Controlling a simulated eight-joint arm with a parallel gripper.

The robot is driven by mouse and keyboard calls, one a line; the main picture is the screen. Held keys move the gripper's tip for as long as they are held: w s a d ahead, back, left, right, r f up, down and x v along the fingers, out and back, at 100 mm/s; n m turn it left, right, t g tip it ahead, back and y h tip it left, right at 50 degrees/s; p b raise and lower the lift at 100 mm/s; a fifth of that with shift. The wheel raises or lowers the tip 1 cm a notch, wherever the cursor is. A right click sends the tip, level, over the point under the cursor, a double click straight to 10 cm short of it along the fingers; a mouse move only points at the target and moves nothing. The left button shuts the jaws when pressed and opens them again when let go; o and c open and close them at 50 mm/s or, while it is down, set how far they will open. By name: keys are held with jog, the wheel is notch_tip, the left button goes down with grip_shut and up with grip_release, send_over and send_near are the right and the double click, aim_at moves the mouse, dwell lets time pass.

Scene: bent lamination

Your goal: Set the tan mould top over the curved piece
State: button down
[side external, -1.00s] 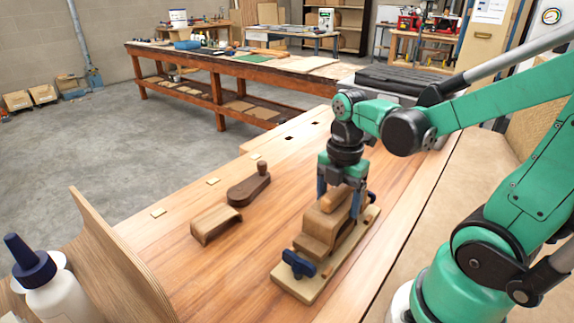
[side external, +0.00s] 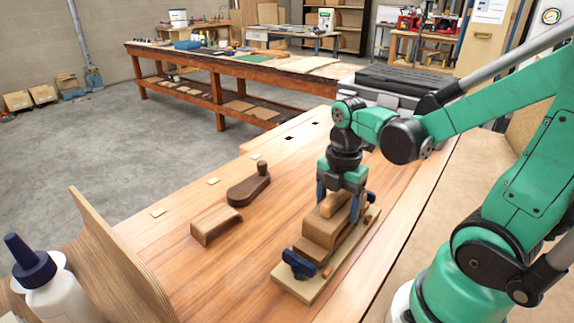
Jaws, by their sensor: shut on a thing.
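My gripper (side external: 339,203) points down over the work board and is shut on a tan wooden block with a rounded end, which I take to be the tan mould top (side external: 333,204). The mould top sits right above or on the stepped wooden form (side external: 318,240); I cannot tell whether they touch. The form stands on a pale board (side external: 298,289) with a blue clamp knob (side external: 298,264) at its near end. The curved piece cannot be told apart from the form here; the mould top and fingers may hide it.
A loose wooden block (side external: 215,223) and a dark brown wooden tool with a knob (side external: 249,190) lie left of the board. A curved plywood panel (side external: 115,262) and a glue bottle (side external: 45,290) stand at the near left. The bench between is clear.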

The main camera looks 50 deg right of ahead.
jog(key=shift+f, duration=0.95)
dwell(0.9)
grip_release()
jog(key=shift+r, duration=0.1)
jog(key=shift+r, duration=3.95)
